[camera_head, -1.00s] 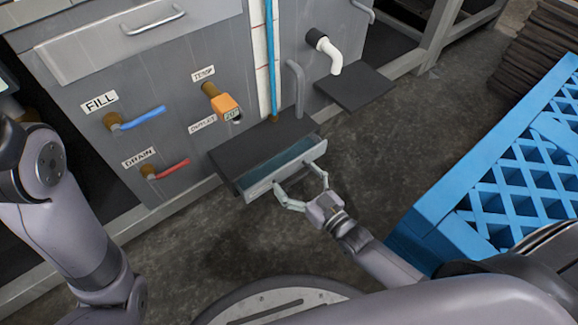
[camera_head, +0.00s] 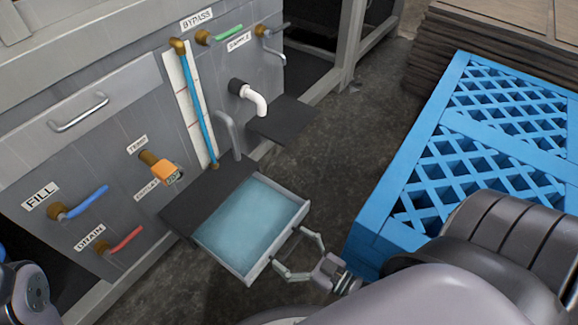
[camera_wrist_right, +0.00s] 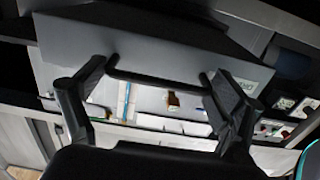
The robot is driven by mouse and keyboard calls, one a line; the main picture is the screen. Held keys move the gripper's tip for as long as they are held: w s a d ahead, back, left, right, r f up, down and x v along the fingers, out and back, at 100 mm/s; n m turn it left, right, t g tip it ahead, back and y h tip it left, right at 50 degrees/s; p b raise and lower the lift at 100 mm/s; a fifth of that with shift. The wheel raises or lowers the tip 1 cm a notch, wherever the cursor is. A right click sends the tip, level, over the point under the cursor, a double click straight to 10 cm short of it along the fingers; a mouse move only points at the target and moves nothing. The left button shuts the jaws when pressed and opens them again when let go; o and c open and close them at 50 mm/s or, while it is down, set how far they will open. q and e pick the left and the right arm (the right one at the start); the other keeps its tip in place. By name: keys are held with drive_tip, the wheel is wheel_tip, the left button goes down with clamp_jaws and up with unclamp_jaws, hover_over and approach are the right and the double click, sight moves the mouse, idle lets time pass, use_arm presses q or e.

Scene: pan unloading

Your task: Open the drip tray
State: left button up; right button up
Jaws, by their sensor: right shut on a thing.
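The drip tray (camera_head: 283,238) is a shallow grey drawer with a pale blue-green inside. In the head view it stands well out from under a dark plate (camera_head: 188,207) at the foot of the grey machine. My right gripper (camera_head: 299,252) is at the tray's front side, its two fingers spread along it. In the right wrist view the gripper (camera_wrist_right: 162,78) is shut on the tray's dark bar handle (camera_wrist_right: 160,79), with a finger by each end. The tray's front panel (camera_wrist_right: 150,45) shows behind the handle. My left gripper is out of view.
A blue lattice pallet (camera_head: 440,130) stands to the right of the tray, close to my right arm. The machine carries a blue fill lever (camera_head: 88,202), a red drain lever (camera_head: 128,238) and a white spout (camera_head: 256,102). Bare floor (camera_head: 325,165) lies between tray and pallet.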

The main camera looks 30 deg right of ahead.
drive_tip(key=shift+a+r, duration=0.1)
drive_tip(key=shift+a, duration=0.1)
drive_tip(key=o, duration=1.5)
drive_tip(key=shift+c, duration=0.2)
drive_tip(key=shift+d, duration=0.1)
drive_tip(key=shift+s, duration=0.2)
drive_tip(key=v, duration=0.7)
